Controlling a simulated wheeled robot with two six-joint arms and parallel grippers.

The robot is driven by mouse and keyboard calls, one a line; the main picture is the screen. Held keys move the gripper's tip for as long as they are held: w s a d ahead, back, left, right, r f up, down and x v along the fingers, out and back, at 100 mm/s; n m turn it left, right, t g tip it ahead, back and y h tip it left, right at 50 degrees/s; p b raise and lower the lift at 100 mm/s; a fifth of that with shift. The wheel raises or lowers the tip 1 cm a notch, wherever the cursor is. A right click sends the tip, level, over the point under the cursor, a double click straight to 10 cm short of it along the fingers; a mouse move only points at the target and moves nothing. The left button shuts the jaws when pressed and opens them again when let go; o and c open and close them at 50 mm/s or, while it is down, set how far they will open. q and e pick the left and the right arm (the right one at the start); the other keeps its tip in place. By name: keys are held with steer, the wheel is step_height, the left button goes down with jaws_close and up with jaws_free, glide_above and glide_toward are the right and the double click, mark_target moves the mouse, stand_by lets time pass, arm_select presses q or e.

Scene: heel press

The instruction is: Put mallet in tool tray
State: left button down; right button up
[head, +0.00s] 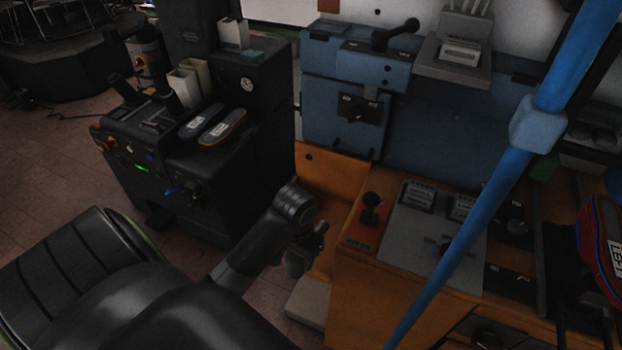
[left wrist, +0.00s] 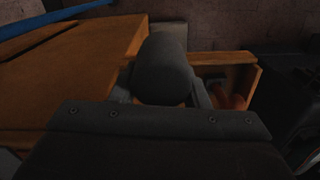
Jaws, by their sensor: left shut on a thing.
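My left gripper (head: 308,246) is beside the left end of the wooden bench in the head view, and its jaws are small and dark there. In the left wrist view a dark grey rounded cylinder (left wrist: 165,68), which looks like the mallet's head, sits between the fingers just beyond my gripper body. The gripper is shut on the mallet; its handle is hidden. A wooden-walled compartment (left wrist: 225,57), possibly the tool tray, is behind and right of the cylinder in that view. I cannot tell whether the mallet touches it. My right gripper is not in view.
A wooden bench (head: 350,310) carries a grey control panel (head: 415,222) and a red-based lever (head: 370,212). A blue pole (head: 480,215) slants across the front. A black machine (head: 220,175) with two shoe soles (head: 222,128) stands at left. Tiled floor lies between.

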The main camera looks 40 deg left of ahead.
arm_select(q)
steer(key=shift+s+d+f+n, duration=0.25)
steer(key=shift+s+d+n, duration=0.2)
steer(key=shift+s, duration=0.2)
steer(key=shift+s+d+n, duration=0.1)
steer(key=shift+s+n, duration=0.05)
steer(key=shift+n, duration=0.1)
steer(key=shift+w, duration=0.3)
steer(key=b, duration=0.6)
glide_above(328, 232)
step_height(328, 232, down, 3)
steer(key=shift+f, duration=0.1)
step_height(328, 232, down, 3)
steer(key=shift+s+f, duration=0.1)
steer(key=shift+f, duration=0.1)
steer(key=shift+w+f, duration=0.25)
